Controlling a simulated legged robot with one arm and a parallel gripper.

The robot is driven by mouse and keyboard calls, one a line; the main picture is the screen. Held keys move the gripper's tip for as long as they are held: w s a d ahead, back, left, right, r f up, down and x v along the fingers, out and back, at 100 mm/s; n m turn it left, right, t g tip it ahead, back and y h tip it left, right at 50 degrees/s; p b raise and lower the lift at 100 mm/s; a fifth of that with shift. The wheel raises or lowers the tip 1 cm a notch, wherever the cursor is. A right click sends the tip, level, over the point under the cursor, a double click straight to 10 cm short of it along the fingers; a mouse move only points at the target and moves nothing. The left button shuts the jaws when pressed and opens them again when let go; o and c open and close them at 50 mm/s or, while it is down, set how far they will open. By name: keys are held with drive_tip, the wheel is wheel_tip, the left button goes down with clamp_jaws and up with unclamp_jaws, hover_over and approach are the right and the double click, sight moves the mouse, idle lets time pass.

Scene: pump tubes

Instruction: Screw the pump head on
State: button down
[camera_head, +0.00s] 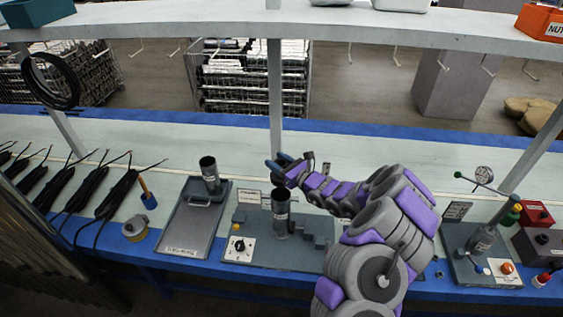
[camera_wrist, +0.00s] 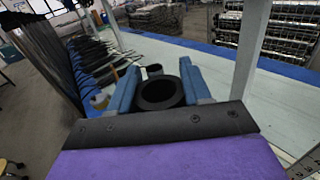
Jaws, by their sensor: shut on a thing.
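My gripper (camera_head: 281,164) is shut on a dark, hollow round part, which seems to be the pump head (camera_wrist: 160,94). In the wrist view its open ring shows between my two blue fingers. In the head view the held part is small and hard to make out. A dark grey pump tube (camera_head: 281,213) stands upright in the grey fixture (camera_head: 250,222) at the middle of the bench. In the head view my gripper appears above and behind the tube's open top, apart from it. I cannot tell how well they line up.
A second tube (camera_head: 209,176) stands on a grey tray (camera_head: 190,232) to the left. Black cable bundles (camera_head: 90,190) lie farther left. A shelf (camera_head: 200,27) crosses above, with posts behind my arm.

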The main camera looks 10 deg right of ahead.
sight(275, 179)
drive_tip(key=shift+a+f, duration=0.3)
drive_tip(key=shift+a, duration=0.35)
drive_tip(key=shift+f+b, duration=0.35)
drive_tip(key=d+f, duration=0.1)
drive_tip(key=d+f+b, duration=0.1)
drive_tip(key=f, duration=0.1)
drive_tip(key=shift+f+b, duration=0.3)
drive_tip(key=shift+b, duration=0.05)
drive_tip(key=shift+a+f, duration=0.4)
drive_tip(key=shift+a, duration=0.4)
drive_tip(key=shift+d, duration=0.6)
drive_tip(key=shift+a+b, duration=0.45)
drive_tip(key=shift+a, duration=0.3)
